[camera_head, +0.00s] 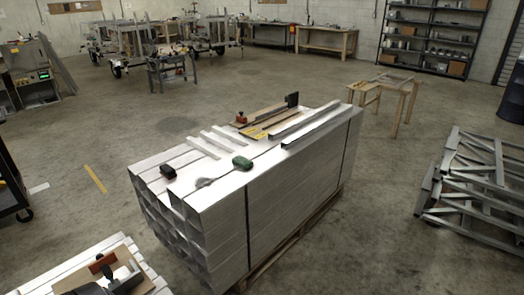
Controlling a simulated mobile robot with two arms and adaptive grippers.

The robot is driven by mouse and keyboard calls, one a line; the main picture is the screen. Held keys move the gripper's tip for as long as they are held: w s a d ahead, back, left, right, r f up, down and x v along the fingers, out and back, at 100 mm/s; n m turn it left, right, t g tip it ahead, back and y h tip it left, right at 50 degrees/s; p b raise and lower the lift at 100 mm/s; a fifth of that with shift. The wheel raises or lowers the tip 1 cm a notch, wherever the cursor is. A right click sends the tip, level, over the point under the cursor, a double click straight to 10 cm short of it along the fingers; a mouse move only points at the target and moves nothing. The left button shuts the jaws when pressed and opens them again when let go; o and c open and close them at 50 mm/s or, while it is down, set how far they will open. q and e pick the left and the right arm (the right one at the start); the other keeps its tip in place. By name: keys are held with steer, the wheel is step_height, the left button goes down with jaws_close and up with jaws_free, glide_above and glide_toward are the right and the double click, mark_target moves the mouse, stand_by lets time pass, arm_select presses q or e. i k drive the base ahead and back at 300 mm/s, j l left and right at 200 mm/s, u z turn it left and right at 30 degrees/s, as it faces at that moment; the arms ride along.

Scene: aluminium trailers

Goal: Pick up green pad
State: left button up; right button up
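The green pad (242,163) is a small dark green block. It lies on top of the big stack of aluminium profiles (285,215), near the middle of the stack's front edge. A pale grey-white flat thing (205,182) lies to its left. Neither of my grippers shows in the head view. Nothing touches the pad that I can see.
The stack sits on a wooden pallet (270,262). A dark red-and-black item (168,171), loose bars (312,123) and tools lie on it. Another stack with cardboard (70,282) is at bottom left. Metal frames (475,185) lie at right. Open concrete floor surrounds the stack.

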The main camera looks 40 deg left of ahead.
mark_target(243, 162)
steer(key=i+u, duration=0.95)
steer(key=i+l+u, duration=0.45)
steer(key=k+j, duration=0.05)
steer(key=j, duration=0.05)
